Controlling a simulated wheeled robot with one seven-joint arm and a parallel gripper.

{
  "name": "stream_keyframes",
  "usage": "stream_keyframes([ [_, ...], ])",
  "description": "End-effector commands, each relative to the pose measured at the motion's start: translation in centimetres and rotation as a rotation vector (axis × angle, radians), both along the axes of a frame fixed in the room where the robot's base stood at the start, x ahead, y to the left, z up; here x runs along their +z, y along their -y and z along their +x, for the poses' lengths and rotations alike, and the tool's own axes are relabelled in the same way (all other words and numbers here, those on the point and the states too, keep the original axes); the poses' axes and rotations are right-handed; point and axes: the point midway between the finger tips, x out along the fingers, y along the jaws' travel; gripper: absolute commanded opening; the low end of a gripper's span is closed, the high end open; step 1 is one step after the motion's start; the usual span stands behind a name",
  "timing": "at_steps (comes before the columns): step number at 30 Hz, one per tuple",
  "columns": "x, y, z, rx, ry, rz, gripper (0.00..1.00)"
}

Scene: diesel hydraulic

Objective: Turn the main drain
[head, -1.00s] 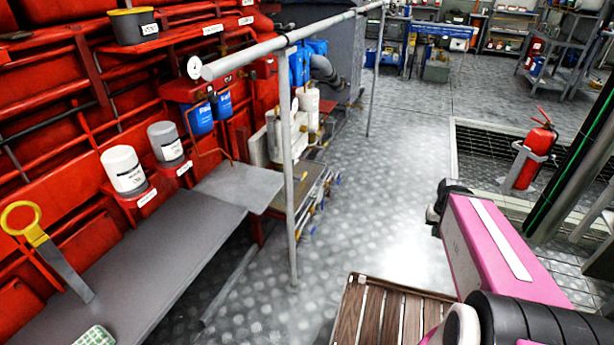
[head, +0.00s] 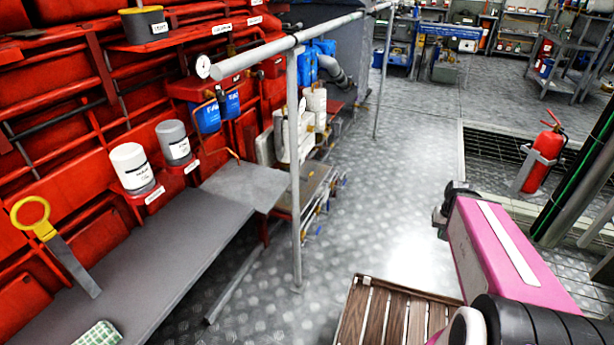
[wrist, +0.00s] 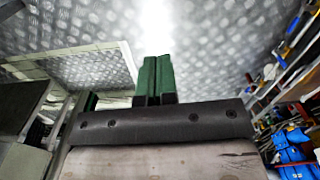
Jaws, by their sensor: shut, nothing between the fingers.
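I cannot pick out the main drain; no label I can read names it. Small valves and fittings (head: 328,190) with blue and yellow parts sit low beside the bench in the head view, too small to tell apart. Similar valves line the right side of the wrist view (wrist: 283,62). My gripper (wrist: 153,75) shows in the wrist view as two green fingers pressed together, with nothing between them. The fingers are over bare metal floor and touch nothing. In the head view my pink arm reaches in from the lower right, and the fingers are hidden.
A grey bench (head: 165,240) runs along the red machine at left. A grey rail (head: 290,45) on posts stands beside it. A wooden slatted platform (head: 385,315) is at the bottom. A red fire extinguisher (head: 541,160) stands at right. The patterned floor between is clear.

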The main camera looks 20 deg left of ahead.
Motion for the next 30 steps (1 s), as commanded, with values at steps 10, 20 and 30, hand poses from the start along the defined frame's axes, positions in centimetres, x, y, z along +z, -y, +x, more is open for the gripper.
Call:
stream_keyframes([
  [10,0.0,0.0,0.0,0.000,0.000,0.000,0.00],
  [20,-0.9,-1.6,1.5,0.011,-0.005,0.053,0.45],
  [30,-5.8,-15.1,10.8,0.074,-0.028,0.500,0.45],
])
